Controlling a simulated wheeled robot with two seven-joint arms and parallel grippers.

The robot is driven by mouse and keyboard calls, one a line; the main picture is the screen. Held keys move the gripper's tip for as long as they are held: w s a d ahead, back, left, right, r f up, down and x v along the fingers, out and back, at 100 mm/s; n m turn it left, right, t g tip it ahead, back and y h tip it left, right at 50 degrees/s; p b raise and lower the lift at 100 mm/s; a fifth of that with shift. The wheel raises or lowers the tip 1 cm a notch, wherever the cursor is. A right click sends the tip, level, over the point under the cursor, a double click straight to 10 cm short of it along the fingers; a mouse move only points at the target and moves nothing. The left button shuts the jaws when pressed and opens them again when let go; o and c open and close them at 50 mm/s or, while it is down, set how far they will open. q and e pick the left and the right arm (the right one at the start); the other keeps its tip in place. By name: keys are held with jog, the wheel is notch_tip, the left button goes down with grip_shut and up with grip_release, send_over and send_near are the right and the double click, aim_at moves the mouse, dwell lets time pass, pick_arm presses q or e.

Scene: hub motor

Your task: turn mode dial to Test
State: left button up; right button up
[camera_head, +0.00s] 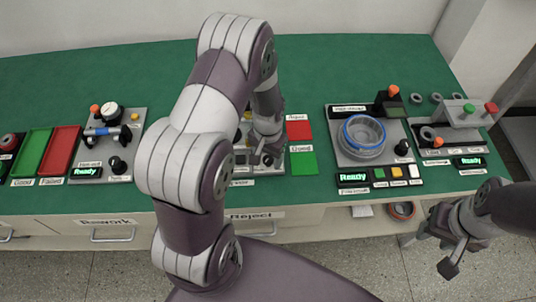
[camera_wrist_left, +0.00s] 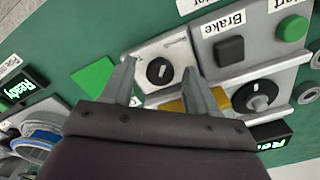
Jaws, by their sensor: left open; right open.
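A round black dial (camera_wrist_left: 160,71) with a white mark sits on a pale plate; its small lettering is unreadable, so I cannot confirm it is the mode dial. My left gripper (camera_wrist_left: 160,88) is open, with one fingertip on each side of this dial in the left wrist view; contact is not clear. In the head view my left gripper (camera_head: 262,158) is over the middle station, and the arm hides much of it. A second black knob (camera_wrist_left: 256,97) is right of the fingers. My right gripper (camera_head: 450,250) is open and empty, in front of the table's right part.
A black button (camera_wrist_left: 229,50) labelled Brake and a green button (camera_wrist_left: 292,28) are near the left gripper. A red pad (camera_head: 298,130) and green pad (camera_head: 303,163) lie right of it. A station with a blue ring (camera_head: 364,132) stands farther right. The green tabletop (camera_head: 330,65) behind is clear.

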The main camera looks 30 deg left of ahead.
pick_arm(q)
jog(key=shift+w, duration=0.1)
jog(key=c, duration=1)
jog(key=shift+c, duration=0.2)
jog(key=n+p, duration=0.1)
jog(key=n, duration=0.2)
jog(key=shift+r, duration=0.1)
jog(key=n+p, duration=0.1)
jog(key=n, duration=0.3)
jog(key=shift+n, duration=0.4)
jog(key=n+p, duration=0.1)
jog(key=n, duration=0.3)
jog(key=shift+w+n, duration=0.1)
jog(key=shift+n, duration=1.8)
jog(key=shift+n+p, duration=0.3)
